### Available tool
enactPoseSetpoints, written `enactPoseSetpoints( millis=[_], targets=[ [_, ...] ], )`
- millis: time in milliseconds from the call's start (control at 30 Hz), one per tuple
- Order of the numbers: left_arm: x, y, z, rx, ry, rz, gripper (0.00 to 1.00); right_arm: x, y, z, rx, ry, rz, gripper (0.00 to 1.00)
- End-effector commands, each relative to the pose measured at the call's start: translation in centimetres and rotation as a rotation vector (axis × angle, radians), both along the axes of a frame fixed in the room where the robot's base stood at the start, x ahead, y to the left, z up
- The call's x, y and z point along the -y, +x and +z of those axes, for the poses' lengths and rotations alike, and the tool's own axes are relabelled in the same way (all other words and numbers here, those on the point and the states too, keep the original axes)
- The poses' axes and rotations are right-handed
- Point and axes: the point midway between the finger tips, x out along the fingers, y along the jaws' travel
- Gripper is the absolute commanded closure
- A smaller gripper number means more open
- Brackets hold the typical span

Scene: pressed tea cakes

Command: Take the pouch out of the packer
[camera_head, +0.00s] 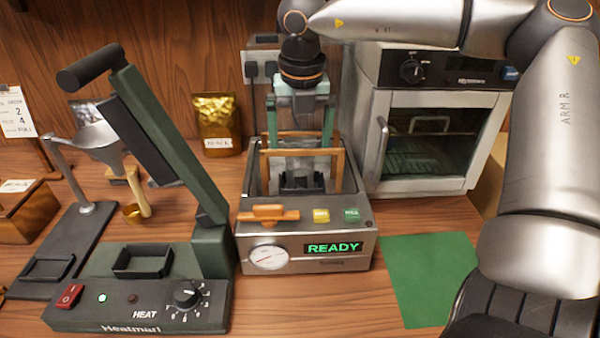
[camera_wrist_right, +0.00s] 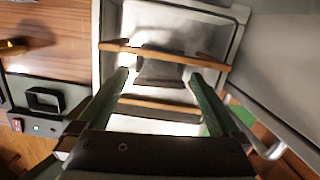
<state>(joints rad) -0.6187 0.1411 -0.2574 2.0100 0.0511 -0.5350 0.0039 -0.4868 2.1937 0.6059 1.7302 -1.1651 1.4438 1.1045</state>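The packer (camera_head: 305,262) is a metal box machine with a lit READY display, a dial and an orange handle (camera_head: 270,213). My right gripper (camera_head: 300,150) points down into its open chamber from above. Its green fingers are spread wide apart, with no contact on anything visible. In the right wrist view the gripper (camera_wrist_right: 160,90) is above the chamber, and a dark grey block (camera_wrist_right: 160,68) lies between the finger lines. A greyish shape shows behind the fingers in the head view; I cannot tell whether it is the pouch. My left gripper is out of view.
Two orange bars (camera_wrist_right: 165,52) cross the chamber close to the fingers. A green-grey heat sealer (camera_head: 140,285) with a raised arm stands left. An oven (camera_head: 435,130) stands close on the right. A gold pouch (camera_head: 217,120) stands behind. A green mat (camera_head: 425,275) lies clear at front right.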

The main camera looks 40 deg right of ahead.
Motion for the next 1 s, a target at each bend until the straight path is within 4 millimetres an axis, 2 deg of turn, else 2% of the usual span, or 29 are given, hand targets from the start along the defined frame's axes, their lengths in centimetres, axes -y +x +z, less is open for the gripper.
enactPoseSetpoints(
  millis=[67, 867, 1000],
  targets=[
    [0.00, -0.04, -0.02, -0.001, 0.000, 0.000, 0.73, 0.00, 0.00, 0.03, 0.000, 0.000, 0.000, 0.08],
    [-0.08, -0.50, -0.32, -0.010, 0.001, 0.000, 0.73, -0.01, -0.02, 0.06, 0.000, 0.000, 0.001, 0.98],
    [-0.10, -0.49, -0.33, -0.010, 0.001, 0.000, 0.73, -0.01, -0.01, 0.07, 0.000, 0.000, 0.001, 1.00]
  ],
)
